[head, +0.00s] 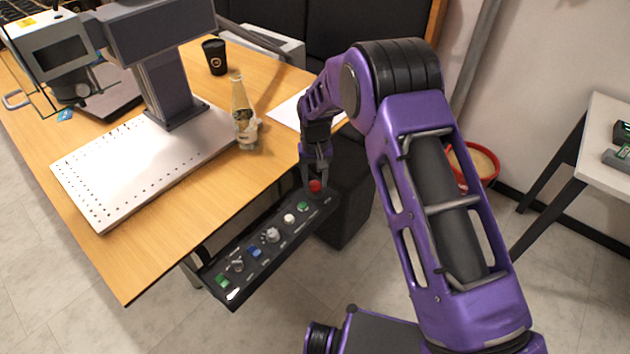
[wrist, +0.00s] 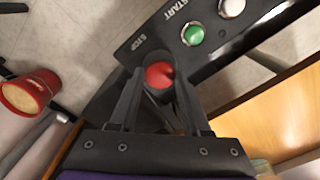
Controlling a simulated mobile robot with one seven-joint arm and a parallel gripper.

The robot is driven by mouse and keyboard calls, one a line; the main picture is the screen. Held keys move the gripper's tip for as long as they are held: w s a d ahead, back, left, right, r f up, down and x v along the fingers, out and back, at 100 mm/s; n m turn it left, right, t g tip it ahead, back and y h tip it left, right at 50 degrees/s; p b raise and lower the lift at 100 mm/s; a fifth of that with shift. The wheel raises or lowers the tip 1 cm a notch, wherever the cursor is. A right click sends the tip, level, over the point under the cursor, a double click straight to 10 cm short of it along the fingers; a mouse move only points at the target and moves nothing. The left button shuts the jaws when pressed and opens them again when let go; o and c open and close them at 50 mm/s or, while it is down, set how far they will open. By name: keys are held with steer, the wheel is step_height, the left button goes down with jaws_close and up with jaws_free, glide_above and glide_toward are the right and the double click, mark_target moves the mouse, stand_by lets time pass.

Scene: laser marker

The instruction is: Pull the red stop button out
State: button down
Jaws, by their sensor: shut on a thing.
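The red stop button (head: 315,186) sits at the far right end of the black control panel (head: 262,228), which hangs at the table's edge. In the wrist view the red button (wrist: 159,75) lies between my fingertips, beside the printed word STOP. My gripper (head: 316,180) comes down on it from above, and it also shows in the wrist view (wrist: 158,80). The fingers are shut on the button from two sides. The button's base is partly hidden by the fingers, so I cannot tell how far out it stands.
A green button (wrist: 193,34) and a white button (wrist: 231,7) are close by on the panel. The wooden table (head: 200,200) holds the laser marker (head: 165,80), a bottle (head: 243,115) and a black cup (head: 215,56). A red-rimmed bin (head: 484,163) stands on the floor to the right.

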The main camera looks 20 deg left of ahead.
steer(key=shift+c, duration=1.8)
jaws_free()
steer(key=shift+r, duration=0.15)
step_height(320, 180, up, 17)
steer(key=p, duration=0.2)
steer(key=shift+r, duration=0.2)
